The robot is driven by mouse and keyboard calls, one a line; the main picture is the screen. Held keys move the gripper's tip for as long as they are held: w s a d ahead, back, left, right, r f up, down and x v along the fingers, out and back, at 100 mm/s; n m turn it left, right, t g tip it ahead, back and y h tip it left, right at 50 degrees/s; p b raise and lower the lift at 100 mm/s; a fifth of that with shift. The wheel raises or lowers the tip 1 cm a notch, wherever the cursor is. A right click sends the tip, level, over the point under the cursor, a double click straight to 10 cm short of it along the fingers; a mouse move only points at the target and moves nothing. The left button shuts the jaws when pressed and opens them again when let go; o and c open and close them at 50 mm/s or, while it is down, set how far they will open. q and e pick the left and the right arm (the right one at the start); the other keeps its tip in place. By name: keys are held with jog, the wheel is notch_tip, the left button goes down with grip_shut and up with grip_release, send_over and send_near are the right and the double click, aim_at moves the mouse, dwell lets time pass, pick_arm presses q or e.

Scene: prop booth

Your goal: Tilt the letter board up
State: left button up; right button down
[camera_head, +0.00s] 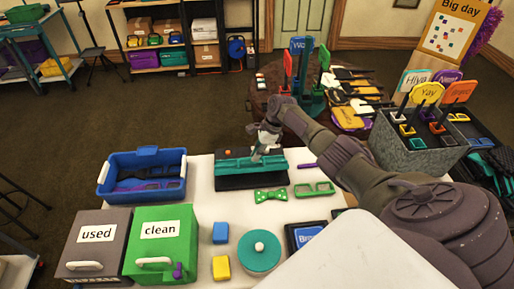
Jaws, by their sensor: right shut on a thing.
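The letter board (233,167) looks like a teal panel on a black base, near the far edge of the white table. It lies low and nearly flat. A small orange piece (228,152) shows at its back left. My right gripper (259,155) reaches in from the right and is shut on the board, near the middle of its far side. The fingers are small in view and cover part of the board, so the exact grip point is hidden. My left gripper is out of view.
A blue bin (104,181) stands left of the board. "Used" (97,234) and "clean" (160,230) boxes stand at front left. A green bow tie (271,195), green glasses (314,188) and a round teal box (259,252) lie nearer. A grey sign holder (394,150) stands right.

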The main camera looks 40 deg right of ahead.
jog(key=c, duration=1.5)
grip_release()
jog(key=shift+w+d, duration=0.1)
jog(key=o, duration=0.3)
jog(key=shift+w+f, duration=0.2)
jog(key=shift+d+r, duration=0.2)
jog(key=shift+r, duration=0.35)
jog(key=v, duration=1.1)
jog(key=shift+d+f, duration=0.1)
